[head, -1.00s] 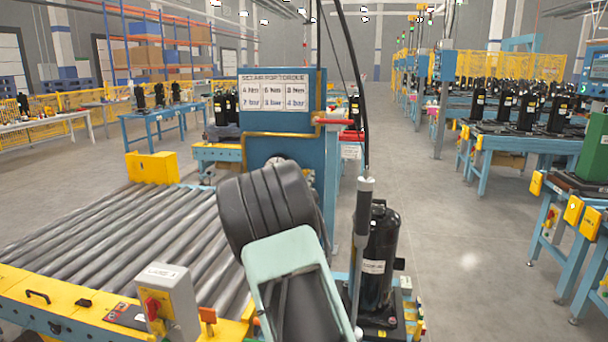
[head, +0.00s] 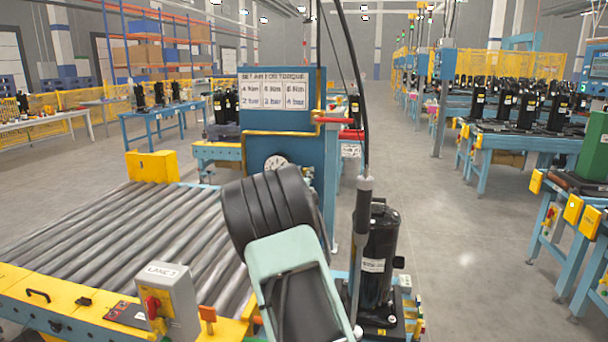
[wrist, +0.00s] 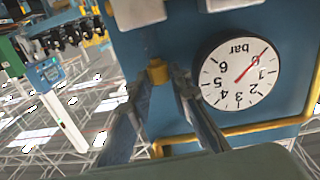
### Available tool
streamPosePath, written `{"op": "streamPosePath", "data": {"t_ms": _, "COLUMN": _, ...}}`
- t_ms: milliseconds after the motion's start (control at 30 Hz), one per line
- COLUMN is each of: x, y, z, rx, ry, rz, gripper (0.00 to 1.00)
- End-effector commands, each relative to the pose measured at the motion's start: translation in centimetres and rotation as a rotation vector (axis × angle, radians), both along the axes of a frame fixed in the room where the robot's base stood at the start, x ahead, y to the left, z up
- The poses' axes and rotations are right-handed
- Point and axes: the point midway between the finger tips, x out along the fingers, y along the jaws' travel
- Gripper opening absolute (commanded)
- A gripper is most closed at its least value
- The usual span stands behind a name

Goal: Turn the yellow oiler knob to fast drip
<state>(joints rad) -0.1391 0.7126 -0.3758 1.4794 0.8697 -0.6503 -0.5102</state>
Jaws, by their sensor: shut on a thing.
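In the wrist view, a small yellow knob (wrist: 157,72) stands out from the blue panel (wrist: 180,35). My gripper (wrist: 162,78) has its two fingers on either side of the knob, shut on it. A white round gauge marked "bar" (wrist: 236,72) is beside the knob, upside down in this view, with a red needle near the low end of its scale. In the head view my arm hides the knob and the gripper; the gauge (head: 276,163) shows partly above my arm. I cannot read any drip marking on the knob.
A torque and pressure sign (head: 276,92) is on the blue panel above the gauge. A roller conveyor (head: 120,240) is at left, with a grey switch box (head: 172,300) in front. A black compressor (head: 376,260) stands close at right. A yellow pipe (wrist: 250,130) runs below the gauge in the wrist view.

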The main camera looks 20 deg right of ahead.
Motion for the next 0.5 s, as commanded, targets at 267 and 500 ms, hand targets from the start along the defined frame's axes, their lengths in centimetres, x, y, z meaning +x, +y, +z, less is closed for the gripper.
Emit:
{"op": "streamPosePath", "data": {"t_ms": 267, "x": -0.15, "y": -0.23, "z": -0.42, "rx": 0.000, "ry": -0.002, "rz": 0.038, "gripper": 0.00}}
{"op": "streamPosePath", "data": {"t_ms": 500, "x": -0.29, "y": -0.41, "z": -0.72, "rx": -0.001, "ry": -0.004, "rz": 0.113, "gripper": 0.00}}
